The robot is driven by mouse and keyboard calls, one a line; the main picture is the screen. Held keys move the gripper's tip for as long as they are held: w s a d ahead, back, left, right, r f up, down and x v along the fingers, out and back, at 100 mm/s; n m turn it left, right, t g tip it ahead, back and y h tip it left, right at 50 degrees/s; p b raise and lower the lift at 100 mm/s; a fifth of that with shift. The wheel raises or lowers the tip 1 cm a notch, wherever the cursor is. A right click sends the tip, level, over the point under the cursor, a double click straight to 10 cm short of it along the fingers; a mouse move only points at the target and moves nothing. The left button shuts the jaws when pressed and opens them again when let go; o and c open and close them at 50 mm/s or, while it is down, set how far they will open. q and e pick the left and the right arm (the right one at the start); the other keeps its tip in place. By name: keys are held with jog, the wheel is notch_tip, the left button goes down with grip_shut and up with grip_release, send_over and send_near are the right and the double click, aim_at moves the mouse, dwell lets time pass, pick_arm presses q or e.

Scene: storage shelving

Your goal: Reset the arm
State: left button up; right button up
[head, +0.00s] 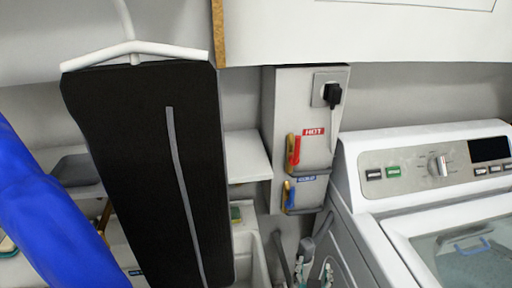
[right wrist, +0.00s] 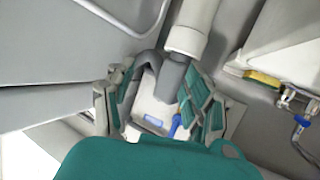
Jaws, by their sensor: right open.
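My right gripper (head: 314,275) shows at the bottom edge of the head view, between the sink and the washer. Its two teal-padded fingers stand apart, and I see nothing held. In the right wrist view the open fingers (right wrist: 160,105) spread to either side of a grey pipe and a whitish part with a blue label, which lie beyond them. I cannot tell how far off these are. A large teal shape fills the bottom of that view. My left gripper is not in view.
A black garment (head: 140,170) hangs on a white hanger (head: 135,50) left of centre. A blue shape (head: 45,220) fills the left edge. A valve box (head: 300,115) with red and blue handles hangs behind. A washer (head: 430,190) stands right, a sink (head: 262,270) below.

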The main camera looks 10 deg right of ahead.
aim_at(305, 255)
jog(key=shift+m+g, duration=0.3)
jog(key=shift+m, duration=0.6)
jog(key=w, duration=0.2)
jog(key=w+f, duration=0.1)
jog(key=w, duration=0.2)
jog(key=shift+w+a, duration=0.1)
jog(key=shift+w, duration=0.2)
jog(key=shift+w+d+r+p, duration=0.25)
jog(key=shift+w+d+p, duration=0.1)
jog(key=shift+p, duration=0.2)
jog(key=shift+a, duration=0.1)
jog(key=shift+r, duration=0.1)
